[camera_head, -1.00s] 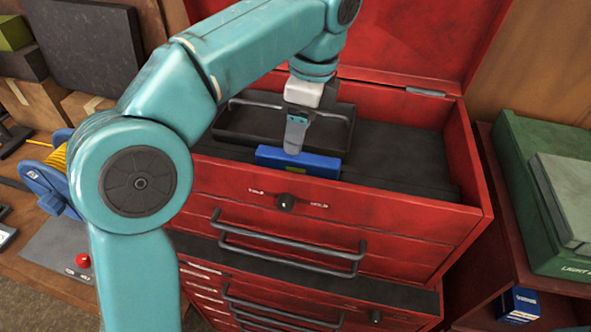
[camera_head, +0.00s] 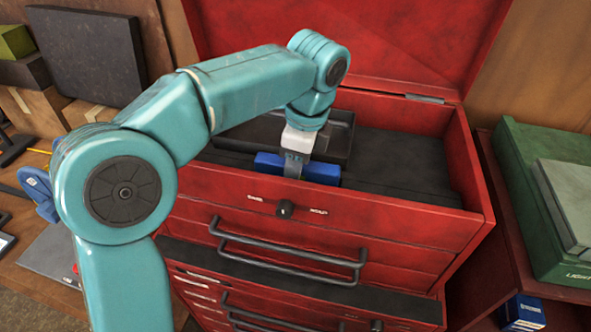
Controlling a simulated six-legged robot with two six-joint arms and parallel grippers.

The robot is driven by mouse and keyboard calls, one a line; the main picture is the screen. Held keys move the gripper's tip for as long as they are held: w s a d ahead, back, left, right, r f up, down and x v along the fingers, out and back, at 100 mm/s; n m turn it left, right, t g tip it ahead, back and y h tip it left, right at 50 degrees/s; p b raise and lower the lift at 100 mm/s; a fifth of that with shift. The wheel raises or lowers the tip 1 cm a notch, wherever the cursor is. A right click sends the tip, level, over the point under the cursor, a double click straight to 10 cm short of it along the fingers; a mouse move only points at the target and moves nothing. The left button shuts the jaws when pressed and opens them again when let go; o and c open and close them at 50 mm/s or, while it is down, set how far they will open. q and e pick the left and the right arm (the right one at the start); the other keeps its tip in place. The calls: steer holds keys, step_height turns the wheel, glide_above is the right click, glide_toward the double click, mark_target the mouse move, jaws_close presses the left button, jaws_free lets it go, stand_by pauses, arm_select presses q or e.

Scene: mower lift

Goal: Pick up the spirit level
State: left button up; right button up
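A blue block-shaped thing, apparently the spirit level (camera_head: 322,173), sits in the open top of the red tool chest (camera_head: 400,198), just behind its front wall. My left gripper (camera_head: 292,172) points down at it, with a grey finger in front of the blue face near its left part. The other finger is hidden, so I cannot tell whether the gripper is open or closed on it. The lower edge of the blue thing is hidden by the chest's front wall. My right gripper is not in view.
A black tray (camera_head: 335,135) lies behind the blue thing in the chest. The raised red lid (camera_head: 400,50) stands at the back. A green case (camera_head: 530,190) is on the right. The dark chest floor (camera_head: 405,170) to the right is clear.

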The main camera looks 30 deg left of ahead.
arm_select(q)
steer(key=shift+w+d, duration=0.1)
steer(key=shift+d, duration=0.1)
jaws_close()
steer(key=shift+a, duration=0.1)
